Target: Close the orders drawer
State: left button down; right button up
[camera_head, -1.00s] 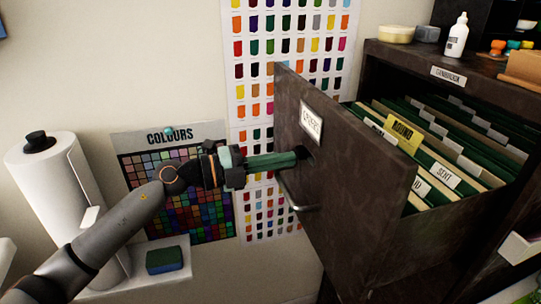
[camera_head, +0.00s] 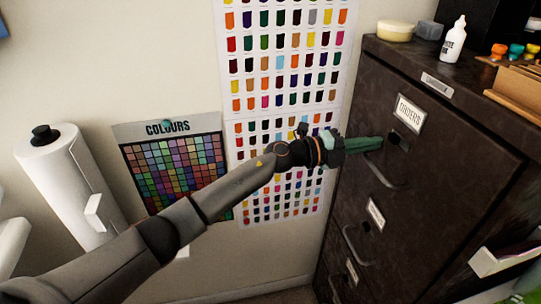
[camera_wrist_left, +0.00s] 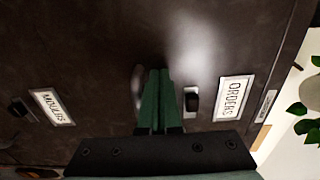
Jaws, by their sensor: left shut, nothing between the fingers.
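The orders drawer (camera_head: 428,160) is the top drawer of a dark brown cabinet. Its front sits about level with the cabinet face and its folders are out of sight. Its white label (camera_head: 410,113) reads ORDERS and also shows in the left wrist view (camera_wrist_left: 233,98). A metal handle (camera_head: 376,176) is below the label. My left gripper (camera_head: 381,143) has its green fingers shut and empty, with the tips at the drawer front between label and handle. In the left wrist view the fingers (camera_wrist_left: 154,72) point at the front beside the handle; contact cannot be told. My right gripper is not in view.
Lower drawers with handles (camera_head: 357,246) are below. A white bottle (camera_head: 454,42), a round tin (camera_head: 395,31) and small paint pots stand on the cabinet top. A paper roll (camera_head: 66,177) stands at the left. Colour charts (camera_head: 175,160) hang on the wall behind my arm.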

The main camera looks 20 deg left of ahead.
pick_arm(q)
jog(key=shift+w+d+r, duration=0.15)
jog(key=shift+w+d, duration=0.2)
jog(key=shift+d, duration=0.2)
jog(key=shift+r, duration=0.15)
